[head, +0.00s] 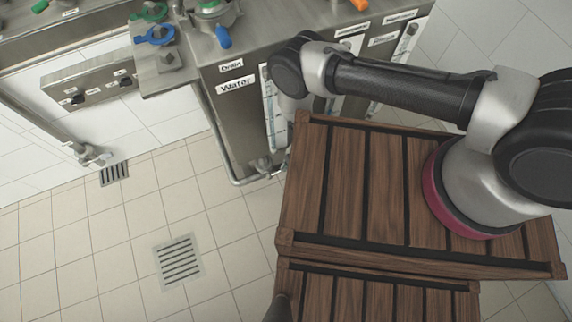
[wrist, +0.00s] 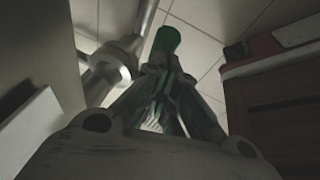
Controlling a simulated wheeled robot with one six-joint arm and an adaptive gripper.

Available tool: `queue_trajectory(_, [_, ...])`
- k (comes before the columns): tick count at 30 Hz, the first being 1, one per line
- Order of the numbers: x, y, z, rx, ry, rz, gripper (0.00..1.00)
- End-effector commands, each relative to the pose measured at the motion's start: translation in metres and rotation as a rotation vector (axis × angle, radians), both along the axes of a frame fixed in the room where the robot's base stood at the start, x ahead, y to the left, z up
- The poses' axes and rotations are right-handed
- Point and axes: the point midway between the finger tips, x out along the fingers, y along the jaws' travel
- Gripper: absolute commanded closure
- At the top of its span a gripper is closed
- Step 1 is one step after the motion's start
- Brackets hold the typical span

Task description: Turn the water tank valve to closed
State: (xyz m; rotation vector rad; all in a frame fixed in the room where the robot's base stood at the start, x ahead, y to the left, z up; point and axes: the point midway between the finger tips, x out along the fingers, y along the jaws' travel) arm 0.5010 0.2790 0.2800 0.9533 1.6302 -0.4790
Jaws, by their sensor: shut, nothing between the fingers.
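In the wrist view, a green valve handle (wrist: 167,40) with a rounded end stands just beyond my gripper (wrist: 165,75). My gripper's fingers are together with nothing between them. Their tips overlap the near end of the handle in the picture, and I cannot tell whether they touch it. A metal pipe with a fitting (wrist: 110,65) runs to the left of the handle. In the head view, the tank cabinet labelled "Water" (head: 235,85) has a metal fitting (head: 262,165) at its foot. My gripper is hidden there, behind my arm and the wooden crate.
A wooden crate platform (head: 330,190) stands in front of the cabinet, under my arm. Blue (head: 161,35) and green handles sit on top of the steel unit. The tiled floor (head: 110,225) at the left is clear, with two drain grates.

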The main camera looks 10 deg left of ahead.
Motion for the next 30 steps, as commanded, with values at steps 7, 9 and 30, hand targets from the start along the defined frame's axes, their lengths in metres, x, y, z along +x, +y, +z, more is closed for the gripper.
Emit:
queue_trajectory(7, [0.005,-0.010,-0.015,-0.001,0.000,-0.001,1.00])
queue_trajectory(9, [0.007,-0.012,-0.019,-0.001,0.000,-0.001,1.00])
queue_trajectory(30, [0.009,-0.016,-0.027,-0.001,0.001,0.000,1.00])
